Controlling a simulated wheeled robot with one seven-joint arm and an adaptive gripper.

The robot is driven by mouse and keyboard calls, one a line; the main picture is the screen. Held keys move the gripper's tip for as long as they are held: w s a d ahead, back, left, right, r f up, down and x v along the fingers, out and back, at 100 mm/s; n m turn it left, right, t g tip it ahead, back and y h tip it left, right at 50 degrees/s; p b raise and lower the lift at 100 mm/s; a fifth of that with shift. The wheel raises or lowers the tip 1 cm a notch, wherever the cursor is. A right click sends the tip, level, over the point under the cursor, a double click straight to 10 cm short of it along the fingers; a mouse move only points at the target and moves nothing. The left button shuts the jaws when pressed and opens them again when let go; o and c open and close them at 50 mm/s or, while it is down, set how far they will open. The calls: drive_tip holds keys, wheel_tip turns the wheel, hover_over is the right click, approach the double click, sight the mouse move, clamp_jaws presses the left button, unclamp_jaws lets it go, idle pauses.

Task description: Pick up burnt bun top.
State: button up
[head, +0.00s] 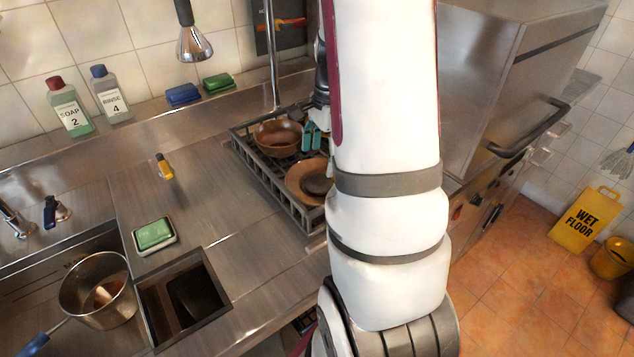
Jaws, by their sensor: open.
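A dark, rounded piece (318,186), which looks like the burnt bun top, lies on a brown plate (295,172) in the grey dish rack (264,178). My arm hides the right side of the plate and rack. My gripper (313,136) shows as teal fingertips above the rack, beyond the dark piece and beside a brown bowl (272,140). It is open, and I see nothing held in it. My arm covers most of the gripper body.
A steel dishwasher (500,80) stands right of my arm. A faucet sprayer (195,45) hangs at the back. Soap and rinse bottles (70,108) and sponges (183,95) line the back ledge. The steel counter (225,215) left of the rack is mostly clear, with a square opening (150,300) in front.

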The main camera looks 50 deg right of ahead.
sight(319, 178)
drive_tip(key=shift+s+a+f, duration=0.1)
drive_tip(key=shift+a+f, duration=0.05)
drive_tip(key=shift+f, duration=0.8)
drive_tip(key=shift+s+a+f, duration=0.1)
drive_tip(key=shift+a+f, duration=0.05)
drive_tip(key=shift+f, duration=0.85)
drive_tip(key=shift+s+a+f, duration=0.1)
drive_tip(key=shift+a+f, duration=0.05)
drive_tip(key=shift+f, duration=0.8)
drive_tip(key=shift+c, duration=0.4)
drive_tip(key=shift+w, duration=0.1)
drive_tip(key=c, duration=0.9)
